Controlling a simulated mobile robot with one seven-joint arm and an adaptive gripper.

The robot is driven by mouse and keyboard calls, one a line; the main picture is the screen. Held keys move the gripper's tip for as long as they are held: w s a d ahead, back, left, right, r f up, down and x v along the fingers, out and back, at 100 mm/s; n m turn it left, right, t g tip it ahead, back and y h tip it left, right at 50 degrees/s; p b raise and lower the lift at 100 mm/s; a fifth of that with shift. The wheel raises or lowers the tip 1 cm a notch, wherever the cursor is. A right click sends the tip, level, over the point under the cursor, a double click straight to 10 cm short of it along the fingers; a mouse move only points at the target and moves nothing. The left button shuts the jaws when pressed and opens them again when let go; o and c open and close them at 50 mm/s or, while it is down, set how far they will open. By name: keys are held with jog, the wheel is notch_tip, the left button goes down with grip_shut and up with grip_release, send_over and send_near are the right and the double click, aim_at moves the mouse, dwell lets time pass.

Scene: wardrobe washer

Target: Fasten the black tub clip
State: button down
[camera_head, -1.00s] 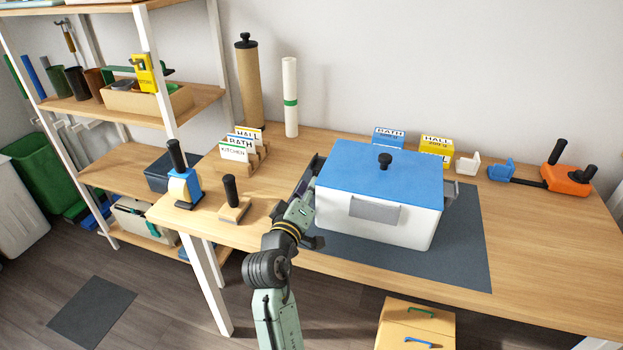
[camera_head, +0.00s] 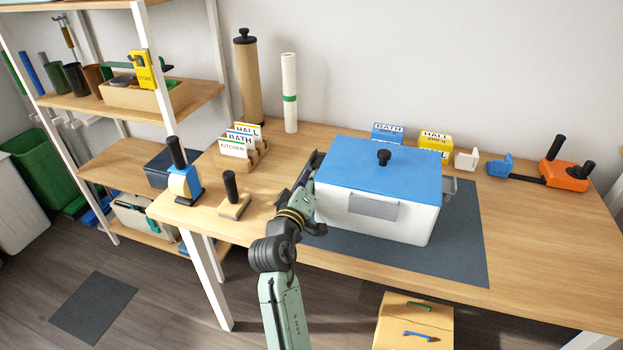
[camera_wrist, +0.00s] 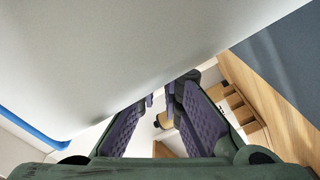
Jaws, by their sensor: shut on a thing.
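The white tub (camera_head: 378,213) with its blue lid (camera_head: 354,166) stands on the dark mat. The lid lies flat on top, with a black knob (camera_head: 384,157) in its middle. My gripper (camera_head: 312,170) is at the tub's left side, close against the wall near the lid's edge. In the wrist view my gripper (camera_wrist: 160,97) has its two purple-padded fingers beside the pale tub wall (camera_wrist: 120,55). A dark piece (camera_wrist: 186,77) at the fingertips looks like the black clip. It is mostly hidden, and I cannot tell whether it is fastened.
A grey mat (camera_head: 462,240) lies under the tub. Blue and yellow boxes (camera_head: 435,141) stand behind. The table's front right is clear.

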jog(key=shift+a+f+m+b, duration=0.1)
jog(key=shift+a+m+b, duration=0.1)
jog(key=shift+m+b, duration=0.1)
dwell(0.6)
jog(key=shift+a+m+b, duration=0.15)
jog(key=shift+m+b, duration=0.2)
jog(key=shift+m, duration=0.15)
jog(key=shift+w+a+r+m+b, duration=0.1)
jog(key=shift+r+m+b, duration=0.1)
jog(key=shift+m+b, duration=0.35)
jog(key=shift+w+a+r+m+b, duration=0.15)
jog(key=shift+m+b, duration=0.15)
jog(key=shift+m, duration=0.35)
jog(key=shift+s+d+r+m+b, duration=0.1)
jog(key=shift+r+m+b, duration=0.95)
jog(key=shift+m, duration=1.25)
jog(key=shift+a+r+m+b, duration=0.1)
jog(key=shift+r+m+b, duration=0.3)
jog(key=shift+m+b, duration=1.5)
jog(key=shift+s+d+r+m+b, duration=0.1)
jog(key=shift+r+m+b, duration=0.75)
jog(key=shift+m, duration=1.85)
jog(key=c, duration=2)
grip_release()
jog(key=shift+w, duration=0.1)
